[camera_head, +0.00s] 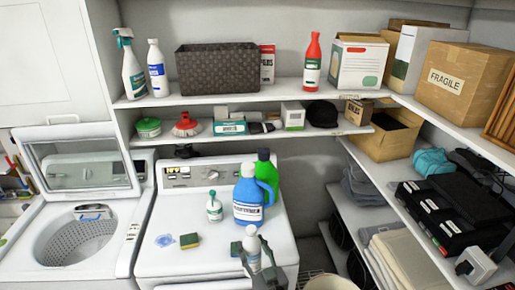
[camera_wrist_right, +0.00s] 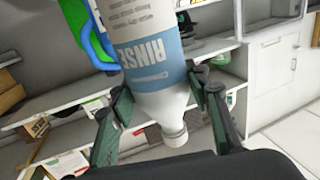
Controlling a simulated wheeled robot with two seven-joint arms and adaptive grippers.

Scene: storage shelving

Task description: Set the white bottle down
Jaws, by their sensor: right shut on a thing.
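The white bottle (camera_head: 251,245) is in my right gripper (camera_head: 258,258), over the front part of the dryer top (camera_head: 185,262) in the head view. In the right wrist view the white bottle (camera_wrist_right: 160,107) has a blue label reading RINSE, and its white cap points down in the picture. The two fingers of my right gripper (camera_wrist_right: 160,92) are closed around the bottle from both sides. The bottle's lower part is hidden in the head view, so I cannot tell whether it touches the dryer top. My left gripper is not in view.
A blue jug (camera_head: 248,203) and a green bottle (camera_head: 266,172) stand behind the held bottle. A small white spray bottle (camera_head: 214,211) and a yellow-green sponge (camera_head: 189,241) are to its left.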

